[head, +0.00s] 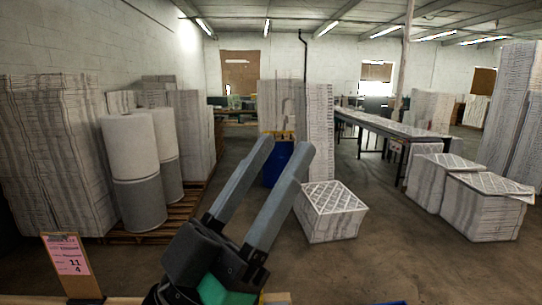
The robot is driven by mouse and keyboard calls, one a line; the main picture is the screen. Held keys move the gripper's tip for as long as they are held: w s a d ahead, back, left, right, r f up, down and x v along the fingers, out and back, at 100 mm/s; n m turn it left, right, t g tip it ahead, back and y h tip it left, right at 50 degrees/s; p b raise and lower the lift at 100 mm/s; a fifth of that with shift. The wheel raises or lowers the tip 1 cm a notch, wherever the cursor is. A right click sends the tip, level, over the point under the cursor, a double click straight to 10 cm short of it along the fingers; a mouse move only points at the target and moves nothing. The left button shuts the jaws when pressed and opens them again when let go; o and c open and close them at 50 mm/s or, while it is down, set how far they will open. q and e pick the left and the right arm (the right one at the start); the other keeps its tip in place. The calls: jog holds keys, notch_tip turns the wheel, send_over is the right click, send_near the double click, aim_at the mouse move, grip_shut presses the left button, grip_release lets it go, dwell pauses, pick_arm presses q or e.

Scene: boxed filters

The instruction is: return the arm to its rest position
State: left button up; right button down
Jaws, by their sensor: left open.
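My left gripper (285,165) shows large at the bottom centre of the head view. Its two long grey fingers point up and to the right, and they are parted with nothing between them. Behind the fingers, part of a blue drum (277,165) shows. The gripper's dark body and a green part (226,291) are at the lower edge. The rest of the left arm is mostly out of the picture. My right gripper is not in the head view.
A white box with a lattice top (331,198) stands on the floor right of the fingers. More boxes (484,204) stand at the right. Cylindrical filters (131,150) and tall stacks (52,150) stand at the left. A sign (69,258) is at the lower left. Open floor lies at the right.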

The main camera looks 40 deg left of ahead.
pick_arm(q)
notch_tip(320, 180, up, 14)
jog(key=s+p, duration=0.1)
jog(key=p, duration=1.2)
jog(key=shift+s+d+r+m+h, duration=0.2)
jog(key=shift+d+m+h, duration=0.1)
jog(key=shift+d, duration=0.1)
